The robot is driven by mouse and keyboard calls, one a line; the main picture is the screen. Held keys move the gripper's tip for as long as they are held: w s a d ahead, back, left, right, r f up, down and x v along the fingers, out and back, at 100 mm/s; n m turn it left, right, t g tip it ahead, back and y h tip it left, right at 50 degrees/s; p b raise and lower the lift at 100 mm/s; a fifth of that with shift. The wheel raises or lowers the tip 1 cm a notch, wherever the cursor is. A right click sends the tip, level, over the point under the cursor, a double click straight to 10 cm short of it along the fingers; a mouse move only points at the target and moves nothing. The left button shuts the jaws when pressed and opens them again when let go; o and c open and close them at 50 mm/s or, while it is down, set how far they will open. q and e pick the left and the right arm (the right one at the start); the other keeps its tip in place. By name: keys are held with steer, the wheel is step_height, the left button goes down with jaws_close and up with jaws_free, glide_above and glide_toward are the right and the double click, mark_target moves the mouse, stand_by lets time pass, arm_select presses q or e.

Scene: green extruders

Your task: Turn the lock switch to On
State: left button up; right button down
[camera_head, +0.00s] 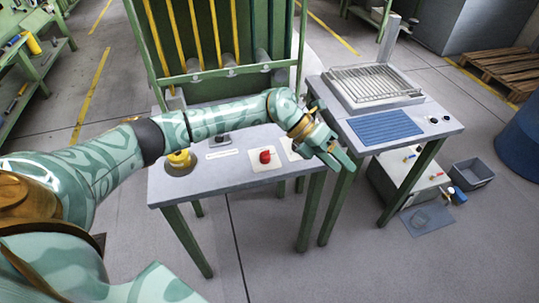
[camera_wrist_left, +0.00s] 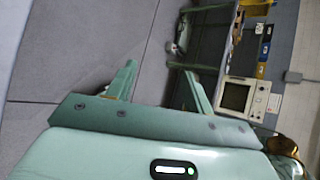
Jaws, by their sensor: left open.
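My left arm reaches across the front table (camera_head: 225,178) from the left. My left gripper (camera_head: 342,161) is open and empty above the gap between the two tables. In the left wrist view its two fingers (camera_wrist_left: 160,85) stand apart with nothing between them. On the front table are a red button (camera_head: 265,156) on a pale plate, a small dark switch (camera_head: 222,140) behind my arm, and a yellow-based round control (camera_head: 180,160). I cannot tell for sure which is the lock switch. No On label is readable. My right gripper is not in view.
The right table (camera_head: 440,130) holds a ribbed metal tray (camera_head: 372,84), a blue mat (camera_head: 385,128) and small dark knobs (camera_head: 434,119). A green rack with yellow bars (camera_head: 215,45) stands behind the front table. A grey bin (camera_head: 472,173) and blue barrel (camera_head: 520,140) stand at right.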

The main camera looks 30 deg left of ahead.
arm_select(q)
steer(key=w+a+r+m+g+y+b, duration=0.1)
steer(key=w+a+r+m+y+b, duration=0.1)
steer(key=a+y, duration=0.8)
steer(key=n, duration=0.1)
glide_toward(264, 152)
steer(key=shift+y, duration=0.3)
steer(key=f+b, duration=0.2)
steer(key=f, duration=0.1)
steer(key=f+b, duration=0.2)
steer(key=f, duration=0.1)
steer(key=d+f+b, duration=0.1)
steer(key=f+b, duration=0.1)
steer(key=f, duration=0.2)
steer(key=shift+w+b, duration=0.2)
steer(key=shift+b, duration=0.1)
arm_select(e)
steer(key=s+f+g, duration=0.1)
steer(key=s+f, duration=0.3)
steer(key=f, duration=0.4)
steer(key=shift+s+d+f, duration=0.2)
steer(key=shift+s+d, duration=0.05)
arm_select(q)
steer(key=c, duration=1)
